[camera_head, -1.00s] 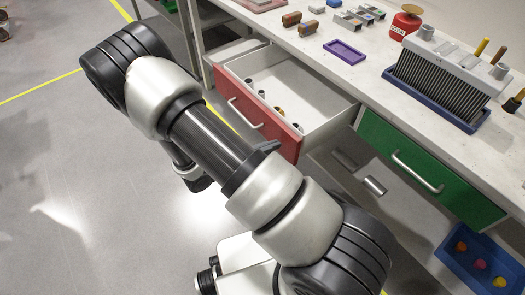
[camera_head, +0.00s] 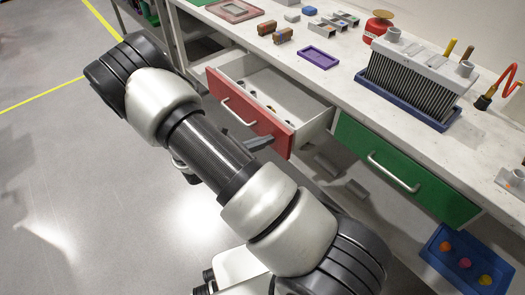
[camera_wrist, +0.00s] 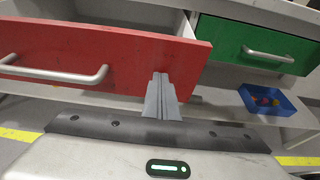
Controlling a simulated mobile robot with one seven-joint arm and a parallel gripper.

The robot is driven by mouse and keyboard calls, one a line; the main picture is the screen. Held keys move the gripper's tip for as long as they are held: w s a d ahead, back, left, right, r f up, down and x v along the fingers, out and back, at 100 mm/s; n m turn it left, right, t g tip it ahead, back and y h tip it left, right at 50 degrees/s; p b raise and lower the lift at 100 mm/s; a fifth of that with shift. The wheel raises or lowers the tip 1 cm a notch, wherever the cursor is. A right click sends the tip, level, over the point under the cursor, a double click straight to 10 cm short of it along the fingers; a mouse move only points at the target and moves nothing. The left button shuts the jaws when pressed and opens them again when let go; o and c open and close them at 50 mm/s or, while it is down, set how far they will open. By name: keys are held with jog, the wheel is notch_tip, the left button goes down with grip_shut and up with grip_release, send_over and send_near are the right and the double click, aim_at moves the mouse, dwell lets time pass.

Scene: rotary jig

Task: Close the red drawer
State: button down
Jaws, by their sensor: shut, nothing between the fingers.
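The red drawer (camera_head: 243,112) is partly open, its white inside showing with several small items in it. In the wrist view its red front (camera_wrist: 110,48) with a silver bar handle (camera_wrist: 60,76) fills the upper left. My gripper (camera_wrist: 160,78) is shut and empty. Its fingertips are at the right part of the red front, right of the handle, and appear to press on it.
A closed green drawer (camera_head: 402,174) is right of the red one. A blue bin (camera_head: 432,252) with coloured balls sits below it. The white bench top (camera_head: 300,68) holds a purple tray (camera_head: 318,57), blocks and a finned unit (camera_head: 415,84). The floor at left is clear.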

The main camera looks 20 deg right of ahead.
jog(key=w+d, duration=0.2)
jog(key=d, duration=0.4)
jog(key=w+d+b, duration=0.1)
jog(key=w+d, duration=0.1)
jog(key=d, duration=0.4)
jog(key=w+d+b, duration=0.1)
jog(key=w+d, duration=0.1)
jog(key=d, duration=0.4)
jog(key=shift+d, duration=0.1)
jog(key=shift+w+d, duration=0.15)
jog(key=shift+d, duration=0.45)
jog(key=shift+d+r, duration=0.15)
jog(key=shift+w+d+r, duration=0.1)
